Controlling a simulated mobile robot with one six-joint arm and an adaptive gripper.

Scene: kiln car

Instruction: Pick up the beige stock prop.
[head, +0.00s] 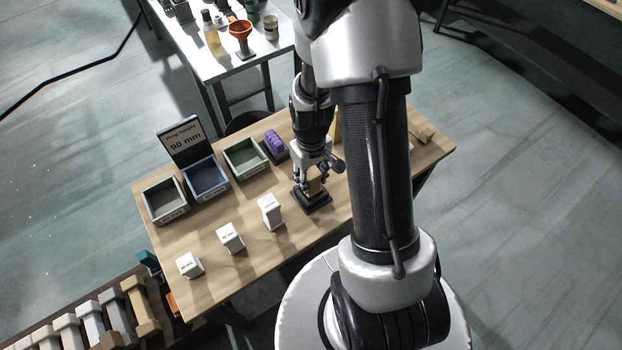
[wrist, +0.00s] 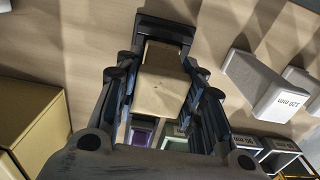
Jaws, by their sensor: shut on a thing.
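The beige stock prop (head: 315,187) is a small block at the black stand (head: 314,205) on the wooden table. My gripper (head: 311,178) points down over it. In the wrist view the prop (wrist: 162,84) sits between the two fingers of my gripper (wrist: 160,90), which are shut on its sides. The black stand (wrist: 164,28) shows just past the prop's far end. I cannot tell whether the prop touches the stand.
Three white labelled blocks (head: 230,238) stand along the table's front. Grey (head: 183,214), blue (head: 210,196) and green (head: 248,173) trays line the back, near a "90 mm" sign (head: 186,141). A yellow block (wrist: 30,137) stands close by my gripper in the wrist view.

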